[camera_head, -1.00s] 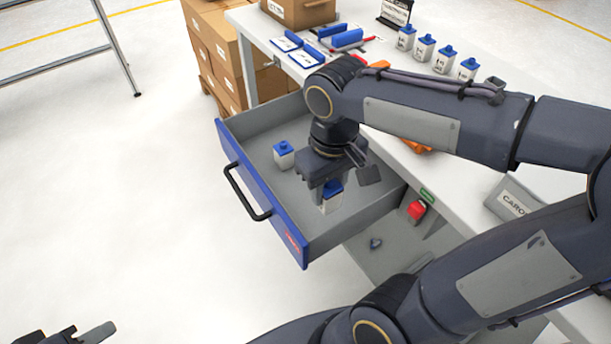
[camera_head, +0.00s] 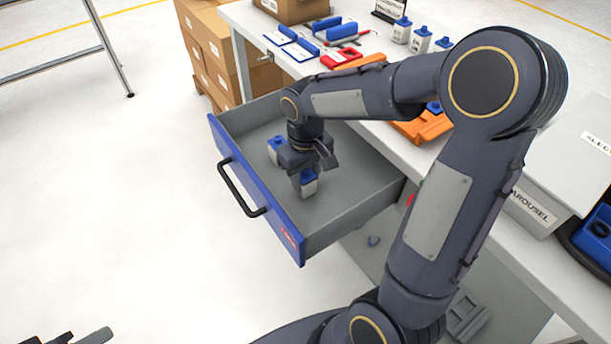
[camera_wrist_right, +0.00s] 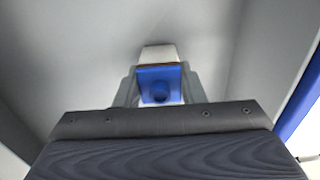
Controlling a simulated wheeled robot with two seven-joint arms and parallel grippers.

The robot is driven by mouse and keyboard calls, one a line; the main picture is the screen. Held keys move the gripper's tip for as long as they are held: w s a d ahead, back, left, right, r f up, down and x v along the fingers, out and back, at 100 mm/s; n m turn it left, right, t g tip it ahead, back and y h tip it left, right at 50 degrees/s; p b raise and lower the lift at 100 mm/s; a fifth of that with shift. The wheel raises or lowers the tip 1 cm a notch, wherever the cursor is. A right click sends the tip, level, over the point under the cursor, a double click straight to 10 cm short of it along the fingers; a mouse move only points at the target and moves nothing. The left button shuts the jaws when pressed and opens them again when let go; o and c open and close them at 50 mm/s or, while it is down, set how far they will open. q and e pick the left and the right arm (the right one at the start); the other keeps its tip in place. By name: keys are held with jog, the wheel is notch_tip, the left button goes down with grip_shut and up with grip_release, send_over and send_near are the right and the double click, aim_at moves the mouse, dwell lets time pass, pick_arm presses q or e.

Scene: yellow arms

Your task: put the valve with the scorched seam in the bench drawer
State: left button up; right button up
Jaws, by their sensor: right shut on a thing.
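The bench drawer (camera_head: 276,222) is pulled open, with a blue front, black handle and grey inside. My right gripper (camera_head: 304,176) is inside it, shut on a valve (camera_head: 309,189) with a white body and blue cap. In the right wrist view the held valve (camera_wrist_right: 159,83) sits between the fingers, and a brownish line shows at the seam between cap and body. Whether it touches the drawer floor I cannot tell. Another white and blue valve (camera_head: 274,154) stands in the drawer, left of the gripper, partly hidden. My left gripper (camera_head: 88,338) shows only partly at the bottom left edge.
Several similar valves (camera_head: 421,41) stand on the bench top (camera_head: 268,28). An orange tray (camera_head: 424,128) is partly behind my right arm. A labelled grey box (camera_head: 572,150) is at the right. Cardboard boxes (camera_head: 215,50) are stacked behind the drawer.

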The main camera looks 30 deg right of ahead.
jog(key=shift+f, duration=0.2)
jog(key=o, duration=1)
jog(key=shift+r, duration=0.15)
